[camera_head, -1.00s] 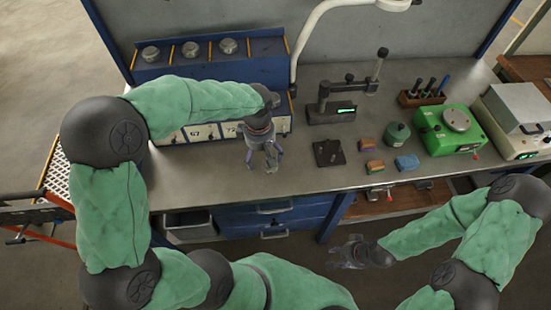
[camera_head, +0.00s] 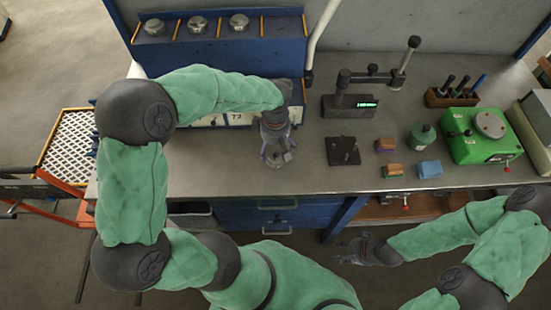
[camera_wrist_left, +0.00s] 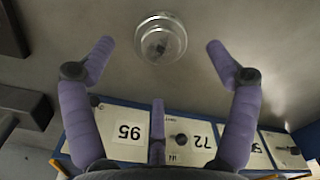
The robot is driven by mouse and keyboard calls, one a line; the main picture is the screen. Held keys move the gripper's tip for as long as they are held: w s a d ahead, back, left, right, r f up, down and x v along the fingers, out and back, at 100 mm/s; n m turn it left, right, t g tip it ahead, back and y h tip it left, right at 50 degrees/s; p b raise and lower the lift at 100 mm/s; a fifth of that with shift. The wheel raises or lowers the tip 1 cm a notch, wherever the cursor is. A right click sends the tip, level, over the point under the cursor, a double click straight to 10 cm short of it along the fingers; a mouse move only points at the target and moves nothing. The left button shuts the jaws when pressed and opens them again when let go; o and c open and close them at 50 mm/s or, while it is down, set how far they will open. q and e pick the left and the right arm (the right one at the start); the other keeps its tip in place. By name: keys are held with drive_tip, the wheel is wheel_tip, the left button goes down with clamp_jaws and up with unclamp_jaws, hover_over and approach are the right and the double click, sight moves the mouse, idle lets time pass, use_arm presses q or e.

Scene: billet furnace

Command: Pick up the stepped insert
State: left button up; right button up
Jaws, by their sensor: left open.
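A round, shiny metal piece with concentric steps, which looks like the stepped insert (camera_wrist_left: 160,38), sits on the grey bench in the left wrist view. My left gripper (camera_wrist_left: 160,45) is open, with its purple fingers on either side of the piece in that view and apart from it. In the head view my left gripper (camera_head: 277,160) points down over the bench in front of the blue cabinet; the piece is largely hidden there by the fingers. My right gripper (camera_head: 352,251) is empty in front of the bench, low and away from it; its finger opening is unclear.
The blue cabinet (camera_head: 180,55) with numbered drawers stands behind my left gripper, with several round metal pieces on top. To the right are a dark plate (camera_head: 343,151), a gauge stand (camera_head: 348,106), small blocks (camera_head: 429,169) and a green device (camera_head: 480,138). The bench (camera_head: 315,180) is clear near its front.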

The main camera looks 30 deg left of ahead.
sight(275, 156)
use_arm(q)
wheel_tip(275, 156, down, 5)
drive_tip(key=shift+s+f+b, duration=0.1)
drive_tip(key=shift+b, duration=0.6)
drive_tip(key=shift+d, duration=0.1)
drive_tip(key=shift+c, duration=0.2)
drive_tip(key=c, duration=1.7)
